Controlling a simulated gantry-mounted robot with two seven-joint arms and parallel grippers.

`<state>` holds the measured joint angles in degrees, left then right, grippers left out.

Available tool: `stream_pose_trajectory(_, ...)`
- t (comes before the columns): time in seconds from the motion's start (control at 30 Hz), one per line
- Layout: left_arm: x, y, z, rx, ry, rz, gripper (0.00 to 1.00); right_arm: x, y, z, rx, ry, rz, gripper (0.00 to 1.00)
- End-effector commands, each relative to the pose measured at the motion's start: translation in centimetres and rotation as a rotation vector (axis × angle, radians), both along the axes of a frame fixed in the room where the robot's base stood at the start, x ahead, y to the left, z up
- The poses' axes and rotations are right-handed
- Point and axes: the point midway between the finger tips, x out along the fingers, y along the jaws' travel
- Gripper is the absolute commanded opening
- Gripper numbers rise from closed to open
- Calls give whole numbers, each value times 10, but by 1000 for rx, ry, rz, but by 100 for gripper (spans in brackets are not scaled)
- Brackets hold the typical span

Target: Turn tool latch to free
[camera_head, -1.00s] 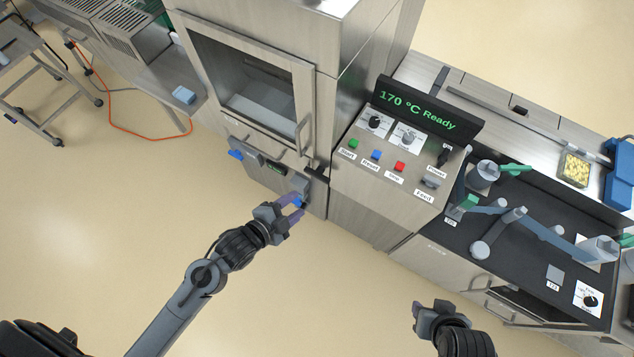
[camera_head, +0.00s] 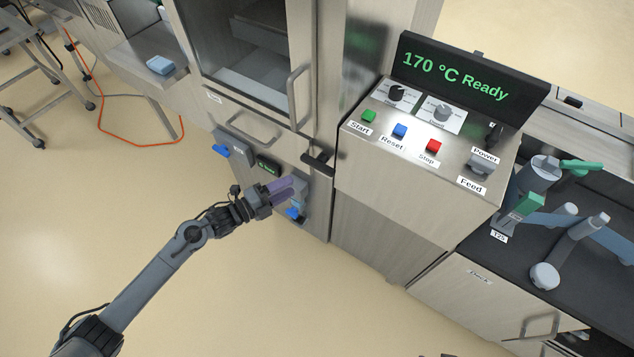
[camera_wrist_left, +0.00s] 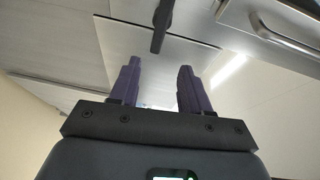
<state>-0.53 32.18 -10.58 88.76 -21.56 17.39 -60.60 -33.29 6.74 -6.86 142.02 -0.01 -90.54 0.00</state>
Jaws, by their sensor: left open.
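My left gripper (camera_head: 288,188) is open, its purple fingers in front of the machine's lower front. A blue-handled latch (camera_head: 293,213) on a grey plate shows just below the fingers, partly covered by them. A second blue-handled latch (camera_head: 221,151) is on a grey plate further left. I cannot read which one is the tool latch. In the left wrist view the two fingers (camera_wrist_left: 160,82) are apart with nothing clearly held between them. A dark bar-like handle (camera_wrist_left: 162,25) lies beyond their tips. My right gripper is not clearly visible.
A black handle (camera_head: 318,162) sticks out at the machine's right edge, above the fingers. A metal door handle (camera_head: 297,95) and a small green-lit display (camera_head: 268,165) are near. The button console (camera_head: 430,140) reads 170 °C Ready. The floor in front is clear.

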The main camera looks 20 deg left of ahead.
Motion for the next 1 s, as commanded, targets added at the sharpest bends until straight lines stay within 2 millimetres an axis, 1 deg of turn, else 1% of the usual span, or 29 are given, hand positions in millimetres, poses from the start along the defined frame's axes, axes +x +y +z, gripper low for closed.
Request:
stream_pose_trajectory(0.03,7,3,-13,10,-18,0,47,0,0,-23,1,-1,-1,43)
stream_pose_trajectory(0.1,13,6,-13,18,-36,0,47,0,0,-33,1,-1,-1,43)
stream_pose_trajectory(0.2,20,8,-13,24,-55,0,47,0,1,-42,3,-1,-1,43)
stream_pose_trajectory(0.33,26,7,-11,23,-66,0,47,0,1,-48,3,-2,0,43)
stream_pose_trajectory(0.47,35,1,-10,22,-71,1,47,0,1,-50,3,-3,0,43)
stream_pose_trajectory(0.57,46,-7,-10,22,-71,0,47,1,1,-52,2,-4,-1,43)
stream_pose_trajectory(0.8,78,-30,-10,21,-71,0,47,1,-1,-63,-3,-4,2,43)
stream_pose_trajectory(1.0,100,-45,-10,20,-70,0,47,1,-1,-69,-6,-4,5,43)
